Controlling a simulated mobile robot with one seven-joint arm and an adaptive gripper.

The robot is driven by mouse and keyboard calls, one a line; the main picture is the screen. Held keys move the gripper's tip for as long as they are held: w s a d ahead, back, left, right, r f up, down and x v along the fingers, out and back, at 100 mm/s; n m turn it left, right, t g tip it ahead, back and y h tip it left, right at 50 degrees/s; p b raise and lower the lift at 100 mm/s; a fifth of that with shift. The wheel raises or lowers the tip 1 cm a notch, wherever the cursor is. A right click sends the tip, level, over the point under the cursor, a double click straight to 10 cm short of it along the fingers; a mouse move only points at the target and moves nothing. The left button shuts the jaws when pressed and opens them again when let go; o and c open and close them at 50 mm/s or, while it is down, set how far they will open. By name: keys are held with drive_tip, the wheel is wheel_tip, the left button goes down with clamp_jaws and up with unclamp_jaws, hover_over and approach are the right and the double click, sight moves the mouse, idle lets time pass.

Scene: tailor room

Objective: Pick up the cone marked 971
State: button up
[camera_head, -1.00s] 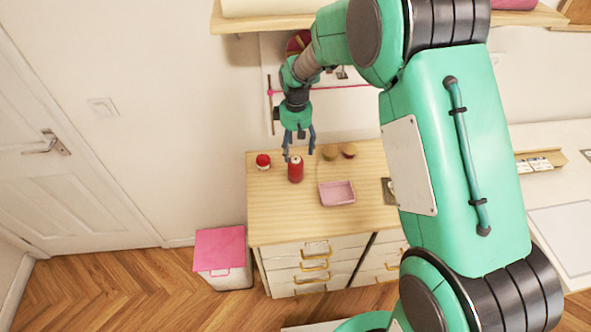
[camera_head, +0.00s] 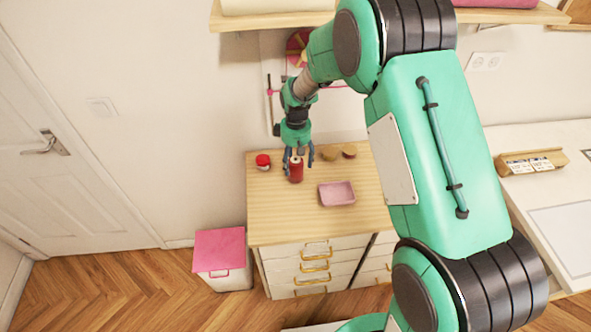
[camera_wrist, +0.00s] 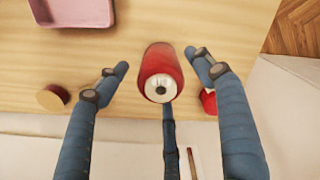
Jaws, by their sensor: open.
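A red cone or spool (camera_head: 296,174) stands on the wooden top of the drawer cabinet; it also shows in the wrist view (camera_wrist: 160,62), with a pale end and a dark centre hole. No number is readable on it. My gripper (camera_head: 299,160) is open, pointing down over this red thing. In the wrist view two blue fingers of my gripper (camera_wrist: 158,66) lie on either side of it with gaps showing, and a third finger is below it. I cannot tell whether that third finger touches it.
A smaller red item with white (camera_head: 263,161) stands to the left. Two brownish round items (camera_head: 329,153) (camera_head: 349,150) stand to the right at the back. A pink tray (camera_head: 337,186) lies front right. The front left of the cabinet top (camera_head: 275,215) is clear.

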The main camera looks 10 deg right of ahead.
drive_tip(key=shift+f+b, duration=0.4)
drive_tip(key=shift+f, duration=2.2)
drive_tip(key=c, duration=1.4)
drive_tip(key=shift+o, duration=0.2)
drive_tip(key=shift+r, duration=0.1)
drive_tip(key=shift+r, duration=0.7)
wheel_tip(320, 180, up, 2)
drive_tip(key=shift+r+p, duration=0.15)
drive_tip(key=shift+p, duration=0.25)
drive_tip(key=s, duration=0.5)
drive_tip(key=s+d, duration=0.1)
drive_tip(key=s, duration=0.4)
drive_tip(key=s+d+r+p, duration=0.1)
drive_tip(key=s, duration=0.5)
drive_tip(key=shift+d+r, duration=0.1)
drive_tip(key=shift+d, duration=0.05)
